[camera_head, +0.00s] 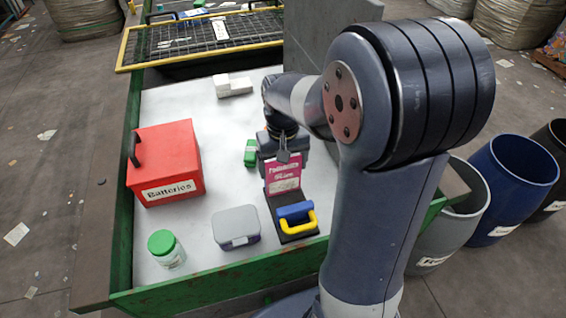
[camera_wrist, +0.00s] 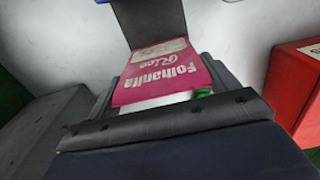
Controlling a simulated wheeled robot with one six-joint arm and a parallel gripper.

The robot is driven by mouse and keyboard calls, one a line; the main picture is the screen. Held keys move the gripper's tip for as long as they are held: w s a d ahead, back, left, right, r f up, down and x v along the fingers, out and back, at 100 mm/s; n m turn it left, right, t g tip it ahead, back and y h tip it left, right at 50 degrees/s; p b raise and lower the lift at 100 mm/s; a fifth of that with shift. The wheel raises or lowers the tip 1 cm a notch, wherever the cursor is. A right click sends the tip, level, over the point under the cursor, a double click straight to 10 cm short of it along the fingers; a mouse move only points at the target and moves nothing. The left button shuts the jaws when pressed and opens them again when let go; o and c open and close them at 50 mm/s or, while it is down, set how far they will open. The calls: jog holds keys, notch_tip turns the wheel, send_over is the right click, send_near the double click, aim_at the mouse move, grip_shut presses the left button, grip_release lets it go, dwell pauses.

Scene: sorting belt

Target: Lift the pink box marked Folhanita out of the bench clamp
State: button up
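The pink box marked Folhanita (camera_head: 284,176) stands in the bench clamp, which has a dark base (camera_head: 291,237), a blue block (camera_head: 294,211) and a yellow handle (camera_head: 304,226). My gripper (camera_head: 283,157) is at the box's far side, low over the bench. In the wrist view the pink box (camera_wrist: 165,75) shows its Folhanita Rice lettering, with dark fingers of my gripper (camera_wrist: 170,85) on both sides of it. Whether the fingers press on the box or stand just clear of it cannot be told. The clamp's hold on the box is mostly hidden.
A red Batteries box (camera_head: 166,160) stands left, a green-lidded jar (camera_head: 166,248) and a grey-lidded tub (camera_head: 236,227) in front. A small green item (camera_head: 250,153) lies beside my gripper. A white block (camera_head: 233,86) lies behind. Bins (camera_head: 505,190) stand right.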

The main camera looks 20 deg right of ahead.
jog(key=c, duration=0.4)
jog(key=shift+c, duration=0.2)
jog(key=shift+s+r, duration=0.1)
jog(key=shift+s, duration=0.25)
jog(key=shift+s+r, duration=0.1)
jog(key=shift+s, duration=0.85)
notch_tip(320, 180, up, 9)
jog(key=p, duration=0.7)
jog(key=shift+f, duration=0.2)
